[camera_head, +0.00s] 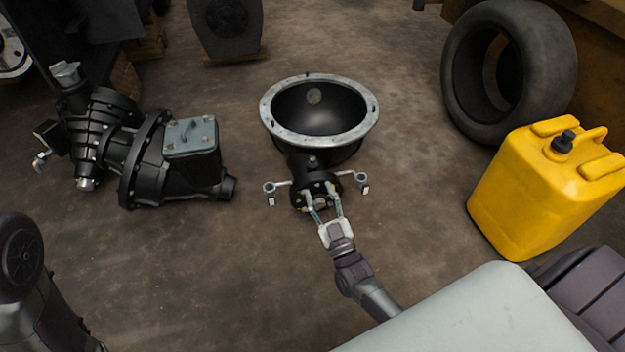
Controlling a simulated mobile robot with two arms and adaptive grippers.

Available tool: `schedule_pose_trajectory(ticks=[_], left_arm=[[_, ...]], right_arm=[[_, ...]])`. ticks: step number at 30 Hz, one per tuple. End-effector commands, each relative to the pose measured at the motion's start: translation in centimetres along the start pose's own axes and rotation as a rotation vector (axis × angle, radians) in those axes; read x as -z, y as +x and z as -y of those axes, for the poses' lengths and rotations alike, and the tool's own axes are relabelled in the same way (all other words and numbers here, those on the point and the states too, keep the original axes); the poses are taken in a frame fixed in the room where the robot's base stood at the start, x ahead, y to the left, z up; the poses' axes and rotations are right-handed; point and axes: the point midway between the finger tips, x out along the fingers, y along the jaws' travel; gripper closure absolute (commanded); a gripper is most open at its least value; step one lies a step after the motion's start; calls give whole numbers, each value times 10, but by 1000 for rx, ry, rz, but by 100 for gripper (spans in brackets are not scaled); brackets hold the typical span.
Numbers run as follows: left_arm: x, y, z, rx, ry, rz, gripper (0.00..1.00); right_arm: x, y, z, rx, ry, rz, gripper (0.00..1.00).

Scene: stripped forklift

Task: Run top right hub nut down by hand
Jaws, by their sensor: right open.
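A black round hub flange (316,188) with small fasteners around its face sits at the near end of a bell-shaped housing (318,138). My right gripper (325,211) reaches up from the lower right, with its two fingers spread and pointing at the flange. The fingertips overlap the lower part of the flange face; I cannot tell whether they touch it. The top right hub nut is too small to make out for certain. My left gripper is not in view.
Small metal brackets stick out left (275,188) and right (356,179) of the flange, near my right gripper. A black gearbox assembly (135,150) lies at left. A yellow canister (540,190) and a tyre (462,85) stand at right. Bare floor (240,280) lies in front.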

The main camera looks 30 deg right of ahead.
Motion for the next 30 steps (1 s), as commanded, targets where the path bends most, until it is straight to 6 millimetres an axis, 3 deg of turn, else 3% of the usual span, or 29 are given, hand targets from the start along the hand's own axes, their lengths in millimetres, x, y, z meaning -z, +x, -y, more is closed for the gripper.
schedule_pose_trajectory(ticks=[6, 12, 30], left_arm=[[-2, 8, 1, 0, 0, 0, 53], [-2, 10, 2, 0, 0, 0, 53], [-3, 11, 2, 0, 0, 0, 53]], right_arm=[[43, 9, 5, 9, 44, -80, 57], [67, 13, 7, 14, 70, -127, 57], [75, 14, 8, 16, 80, -144, 57]])
